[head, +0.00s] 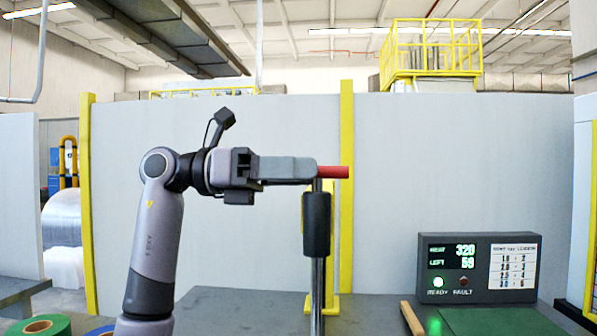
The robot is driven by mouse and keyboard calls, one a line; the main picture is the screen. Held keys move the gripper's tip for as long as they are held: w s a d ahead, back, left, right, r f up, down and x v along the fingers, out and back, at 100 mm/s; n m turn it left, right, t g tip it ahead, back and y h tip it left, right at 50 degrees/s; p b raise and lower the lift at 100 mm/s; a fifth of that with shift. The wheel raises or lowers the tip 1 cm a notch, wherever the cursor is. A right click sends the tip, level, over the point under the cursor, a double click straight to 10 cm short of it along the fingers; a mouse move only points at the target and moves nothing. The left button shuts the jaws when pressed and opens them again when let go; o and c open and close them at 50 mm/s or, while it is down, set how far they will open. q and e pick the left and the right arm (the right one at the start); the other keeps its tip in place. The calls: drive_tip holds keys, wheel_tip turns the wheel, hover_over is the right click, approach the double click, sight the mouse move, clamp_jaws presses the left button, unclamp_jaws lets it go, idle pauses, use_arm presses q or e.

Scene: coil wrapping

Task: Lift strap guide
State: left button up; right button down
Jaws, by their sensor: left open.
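The strap guide appears as a dark padded cylinder (316,224) on an upright metal post, with a red bar (335,172) sticking out sideways at its top. My left gripper (312,169) reaches in from the left at the height of the red bar, its grey fingers level and pointing right. The fingers overlap the top of the post and the bar's near end, so part of the bar is hidden. The gripper is open; I cannot tell whether the fingers touch the bar. My right gripper is out of view.
A control box (479,268) on the grey table (240,300) reads 320 and 59, with its ready lamp lit. A wooden strip (411,318) lies beside it. Green (40,326) and blue rolls sit at lower left. Grey panels with yellow posts (347,120) stand behind.

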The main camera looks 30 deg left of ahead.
use_arm(q)
drive_tip(key=shift+d, duration=0.15)
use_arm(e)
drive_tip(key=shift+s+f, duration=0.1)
